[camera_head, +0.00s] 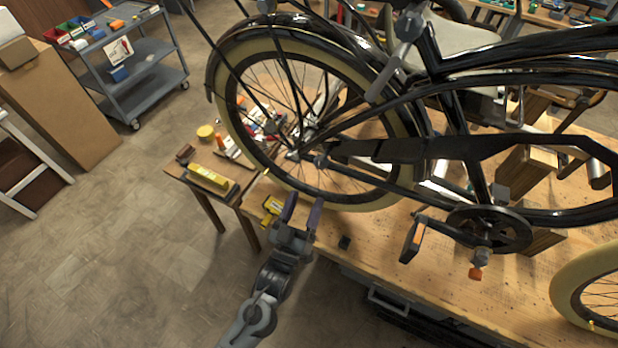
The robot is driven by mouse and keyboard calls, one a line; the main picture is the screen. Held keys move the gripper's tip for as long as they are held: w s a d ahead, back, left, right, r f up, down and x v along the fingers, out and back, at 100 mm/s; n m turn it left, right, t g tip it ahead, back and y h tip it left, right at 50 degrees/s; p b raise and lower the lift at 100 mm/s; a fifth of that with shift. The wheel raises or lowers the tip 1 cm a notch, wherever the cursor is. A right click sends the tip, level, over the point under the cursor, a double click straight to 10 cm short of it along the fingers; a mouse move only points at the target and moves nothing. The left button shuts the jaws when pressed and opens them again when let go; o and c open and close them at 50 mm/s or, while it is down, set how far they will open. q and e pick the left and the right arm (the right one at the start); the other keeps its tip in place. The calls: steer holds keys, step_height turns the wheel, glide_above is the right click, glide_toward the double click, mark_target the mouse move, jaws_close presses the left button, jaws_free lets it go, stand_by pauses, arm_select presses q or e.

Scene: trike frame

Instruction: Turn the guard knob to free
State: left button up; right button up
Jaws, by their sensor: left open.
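The black trike frame (455,150) stands over the wooden workbench, with a cream-tyred wheel (232,125) at its left. A chainring with a crank (490,230) and a pedal (411,240) sits low on the frame. A small orange piece (476,273) shows below the crank; I cannot tell whether it is the guard knob. No other part shows clearly as that knob. My left gripper (302,209) is open and empty, at the bench's front-left edge just below the wheel. My right gripper is out of view.
A yellow tool (271,207) lies just left of my left gripper. A side table with a yellow box (208,178) and a grey cart (140,70) stand left. The floor at lower left is clear.

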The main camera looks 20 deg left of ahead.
mark_target(319, 166)
arm_select(q)
steer(key=p+x, duration=0.1)
steer(key=x, duration=1)
steer(key=shift+w+d, duration=0.1)
steer(key=shift+w, duration=0.15)
steer(key=c, duration=1)
steer(key=shift+c, duration=0.2)
